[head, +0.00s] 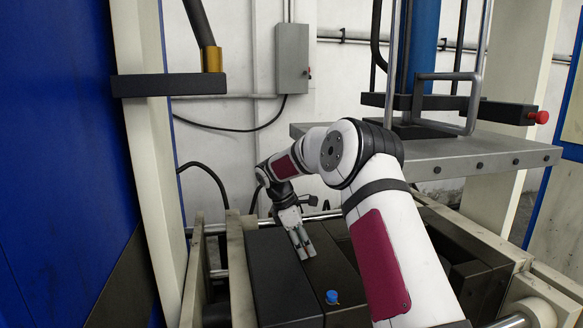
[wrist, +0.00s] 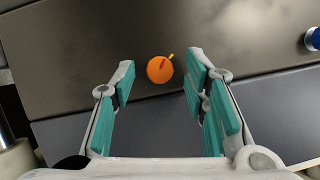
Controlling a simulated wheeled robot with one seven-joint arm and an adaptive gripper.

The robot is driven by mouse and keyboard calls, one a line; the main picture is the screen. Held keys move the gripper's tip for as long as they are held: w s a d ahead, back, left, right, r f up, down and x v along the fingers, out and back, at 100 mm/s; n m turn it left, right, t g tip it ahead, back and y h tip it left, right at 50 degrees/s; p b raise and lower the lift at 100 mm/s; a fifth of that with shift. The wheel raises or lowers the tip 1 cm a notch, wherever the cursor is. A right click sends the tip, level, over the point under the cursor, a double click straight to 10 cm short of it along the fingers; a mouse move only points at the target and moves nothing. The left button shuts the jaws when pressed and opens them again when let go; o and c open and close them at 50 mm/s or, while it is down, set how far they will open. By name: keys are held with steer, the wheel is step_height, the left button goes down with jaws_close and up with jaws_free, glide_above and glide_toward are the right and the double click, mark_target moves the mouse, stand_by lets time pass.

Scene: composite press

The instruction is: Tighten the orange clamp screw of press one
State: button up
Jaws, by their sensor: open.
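The orange clamp screw (wrist: 159,70) shows in the wrist view as a round orange head with a small yellow pointer and a dark red mark on it. It sits on a dark metal block (wrist: 70,60) of the press. My gripper (wrist: 158,80) is open, with teal pads on its fingers, and the screw head lies between the two fingertips as seen in this view. I cannot tell the remaining distance to it. In the head view my gripper (head: 303,252) points down over the dark blocks, and the orange screw is hidden there.
A blue knob (head: 332,297) stands on the dark block nearer the camera; a blue knob also shows at the right of the wrist view (wrist: 314,38). The grey press plate (head: 450,155) hangs above to the right. A cream post (head: 155,180) stands at the left.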

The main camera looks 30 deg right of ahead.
steer(key=n+p, duration=0.1)
steer(key=n+t+p, duration=0.1)
steer(key=p, duration=0.1)
steer(key=shift+s+r+n+p, duration=0.15)
steer(key=shift+s+n+p, duration=0.15)
steer(key=shift+n, duration=0.1)
steer(key=a+b+v, duration=0.1)
steer(key=b+v, duration=0.2)
steer(key=v, duration=1.1)
steer(key=s+a+r+m+t+p, duration=0.1)
steer(key=s+a+r+m, duration=0.1)
steer(key=s+r, duration=0.4)
steer(key=s+a+r+m+t+p, duration=0.1)
steer(key=s+a+r, duration=0.3)
steer(key=s, duration=0.5)
steer(key=shift+a+r+m+p, duration=0.2)
steer(key=shift+r+m+p, duration=0.55)
steer(key=shift+r, duration=0.65)
steer(key=s+a+f+m+t+y, duration=0.2)
steer(key=s+m, duration=0.3)
steer(key=s, duration=0.8)
steer(key=s+a+f+m+t+y, duration=0.1)
steer(key=s+m, duration=0.5)
steer(key=s, duration=0.7)
steer(key=shift+s+a+f+t+y, duration=0.4)
steer(key=shift+a+t+y, duration=0.15)
steer(key=shift+a, duration=0.55)
